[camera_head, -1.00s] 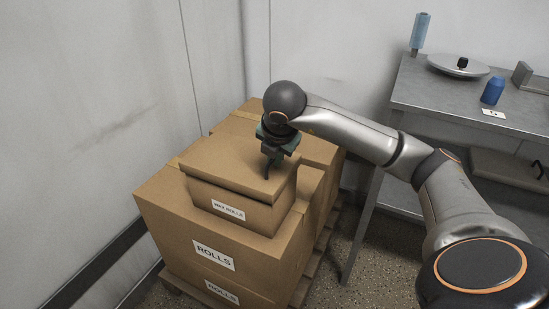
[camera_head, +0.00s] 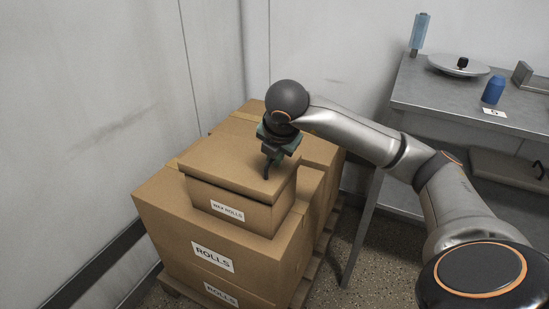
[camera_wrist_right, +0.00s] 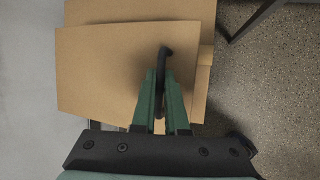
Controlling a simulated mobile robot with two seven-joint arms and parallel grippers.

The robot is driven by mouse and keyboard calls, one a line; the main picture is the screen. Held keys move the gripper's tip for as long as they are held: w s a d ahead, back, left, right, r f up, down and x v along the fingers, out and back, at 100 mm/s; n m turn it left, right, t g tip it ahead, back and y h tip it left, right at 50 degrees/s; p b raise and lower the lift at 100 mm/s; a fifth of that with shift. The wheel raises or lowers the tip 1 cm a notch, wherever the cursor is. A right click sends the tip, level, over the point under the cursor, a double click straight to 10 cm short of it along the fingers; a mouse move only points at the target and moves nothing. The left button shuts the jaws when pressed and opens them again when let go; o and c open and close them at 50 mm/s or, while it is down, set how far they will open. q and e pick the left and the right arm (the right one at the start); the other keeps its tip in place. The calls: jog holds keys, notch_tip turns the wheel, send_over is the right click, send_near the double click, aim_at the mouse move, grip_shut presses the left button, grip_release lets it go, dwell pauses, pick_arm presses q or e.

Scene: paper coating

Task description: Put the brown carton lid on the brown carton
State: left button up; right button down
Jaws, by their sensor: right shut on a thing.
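The brown carton lid (camera_head: 228,164) lies over the top of the brown carton (camera_head: 262,214), which has a white label on its front. The lid's front and left edges overhang the carton's walls slightly, and a dark shadow line runs beneath its rim. The lid fills much of the right wrist view (camera_wrist_right: 105,65). My right gripper (camera_head: 268,170) is at the lid's right part, pointing down, its fingers close together and shut on the lid. The exact grip is hard to make out. The fingers also show in the right wrist view (camera_wrist_right: 163,65). My left gripper is out of view.
The carton stands on a larger box marked ROLLS (camera_head: 170,215), stacked on a wooden pallet (camera_head: 175,284). More boxes (camera_head: 318,150) stand behind. A wall (camera_head: 90,120) borders the left.

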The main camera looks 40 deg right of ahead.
aim_at(275, 170)
jog(key=shift+f, duration=0.1)
dwell(0.3)
jog(key=shift+f+b, duration=0.35)
jog(key=shift+b, duration=0.05)
jog(key=shift+f+b, duration=1.45)
jog(key=shift+f, duration=0.1)
jog(key=c, duration=0.9)
grip_release()
jog(key=shift+o, duration=0.2)
jog(key=shift+s, duration=0.1)
jog(key=p+v, duration=0.1)
jog(key=v, duration=0.3)
jog(key=p+v, duration=0.2)
jog(key=v, duration=0.1)
jog(key=p+v, duration=0.1)
jog(key=v, duration=0.3)
jog(key=shift+a+r, duration=0.1)
jog(key=shift+r, duration=0.4)
jog(key=shift+s+a+r+p, duration=0.2)
jog(key=shift+r+p, duration=0.15)
jog(key=shift+p, duration=0.15)
